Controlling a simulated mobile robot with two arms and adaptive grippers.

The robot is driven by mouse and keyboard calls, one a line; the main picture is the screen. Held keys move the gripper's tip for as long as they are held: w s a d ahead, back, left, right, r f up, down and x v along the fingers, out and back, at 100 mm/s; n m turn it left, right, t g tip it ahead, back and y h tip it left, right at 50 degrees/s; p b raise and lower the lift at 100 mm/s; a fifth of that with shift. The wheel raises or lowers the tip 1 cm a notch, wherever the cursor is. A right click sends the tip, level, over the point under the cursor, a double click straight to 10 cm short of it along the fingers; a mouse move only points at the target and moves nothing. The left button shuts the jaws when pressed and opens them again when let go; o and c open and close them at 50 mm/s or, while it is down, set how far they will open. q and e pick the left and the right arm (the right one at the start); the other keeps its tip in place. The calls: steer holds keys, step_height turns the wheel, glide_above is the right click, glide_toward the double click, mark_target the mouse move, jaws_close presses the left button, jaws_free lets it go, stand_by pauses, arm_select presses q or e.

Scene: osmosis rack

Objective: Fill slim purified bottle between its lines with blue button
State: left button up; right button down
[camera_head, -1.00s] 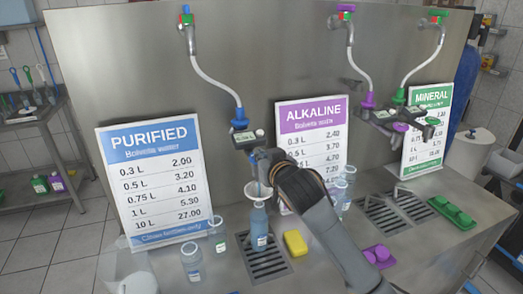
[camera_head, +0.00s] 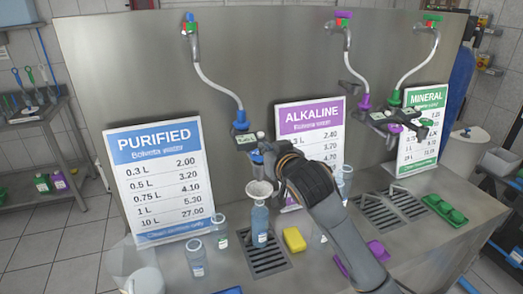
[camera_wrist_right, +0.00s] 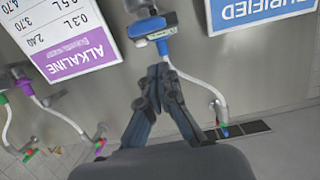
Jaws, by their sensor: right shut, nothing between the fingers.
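A slim bluish bottle (camera_head: 260,224) stands upright on the drain grate below the purified dispenser, with a white funnel (camera_head: 259,190) in its neck. Its lines and water level are too small to tell. The dispenser head (camera_head: 244,137) with a small display and blue parts hangs above it from a pale hose. It shows in the wrist view (camera_wrist_right: 153,27) as well. My right gripper (camera_head: 266,150) is shut and empty beside the dispenser, above the funnel. In the wrist view its fingertips (camera_wrist_right: 159,72) are together, just below the blue dispenser part. My left gripper is out of view.
A yellow sponge (camera_head: 294,240) lies right of the bottle. Clear bottles (camera_head: 195,258) stand to its left. Price signs (camera_head: 158,180) stand behind. More grates (camera_head: 381,214), a green tray (camera_head: 445,210) and a purple holder (camera_head: 378,250) are at right.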

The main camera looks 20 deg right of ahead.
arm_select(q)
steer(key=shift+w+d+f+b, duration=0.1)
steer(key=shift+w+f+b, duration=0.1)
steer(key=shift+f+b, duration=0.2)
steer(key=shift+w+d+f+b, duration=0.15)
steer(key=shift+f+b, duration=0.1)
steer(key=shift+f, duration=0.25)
arm_select(e)
steer(key=v, duration=0.6)
steer(key=shift+d, duration=0.2)
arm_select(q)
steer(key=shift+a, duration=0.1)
arm_select(e)
steer(key=shift+f, duration=0.1)
